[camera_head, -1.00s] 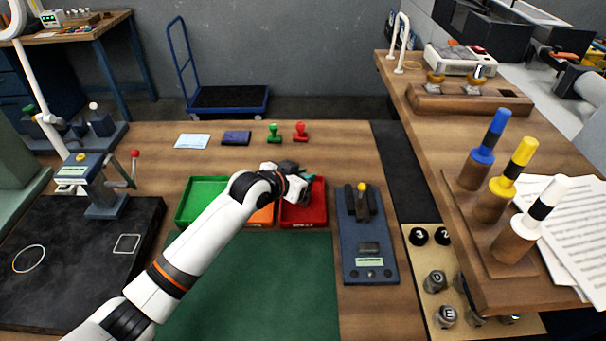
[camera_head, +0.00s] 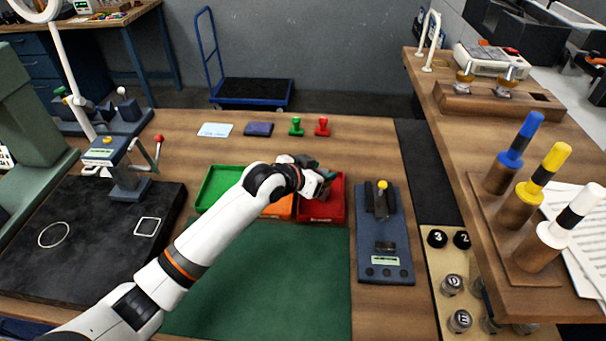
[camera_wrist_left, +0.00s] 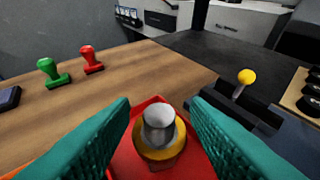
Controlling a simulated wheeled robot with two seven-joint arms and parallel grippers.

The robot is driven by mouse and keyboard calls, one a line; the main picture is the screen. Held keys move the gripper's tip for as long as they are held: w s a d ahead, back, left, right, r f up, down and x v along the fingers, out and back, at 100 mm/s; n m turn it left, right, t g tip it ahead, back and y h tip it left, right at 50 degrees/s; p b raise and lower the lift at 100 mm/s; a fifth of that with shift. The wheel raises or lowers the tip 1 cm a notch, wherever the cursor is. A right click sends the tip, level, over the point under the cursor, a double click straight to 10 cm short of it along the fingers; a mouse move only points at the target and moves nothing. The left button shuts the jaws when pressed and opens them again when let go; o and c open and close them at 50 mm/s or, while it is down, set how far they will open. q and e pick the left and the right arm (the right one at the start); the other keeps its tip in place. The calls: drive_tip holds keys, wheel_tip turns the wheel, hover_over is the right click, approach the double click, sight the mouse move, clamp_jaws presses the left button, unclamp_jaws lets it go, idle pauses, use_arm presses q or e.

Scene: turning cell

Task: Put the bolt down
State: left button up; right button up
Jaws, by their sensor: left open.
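A thing with a grey cylindrical top and a yellow-brass collar (camera_wrist_left: 160,140), which I take to be the bolt, is in the red tray (camera_wrist_left: 196,160) in the left wrist view. My left gripper (camera_wrist_left: 160,115) is open, with its teal fingers on either side of it and a gap to each. In the head view my left gripper (camera_head: 326,177) is over the red tray (camera_head: 322,217), and the bolt is hidden there. Its lower end is not clear. My right gripper is not in view.
A green tray (camera_head: 207,189) and an orange tray (camera_head: 280,212) stand left of the red one. A blue device with a yellow-knobbed lever (camera_head: 384,262) is close on the right. Green (camera_head: 296,127) and red stamps (camera_head: 322,127) stand behind. The green mat (camera_head: 270,285) is clear.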

use_arm(q)
drive_tip(key=b+v, duration=0.1)
drive_tip(key=v, duration=0.9)
drive_tip(key=shift+s, duration=0.15)
drive_tip(key=shift+r, duration=0.1)
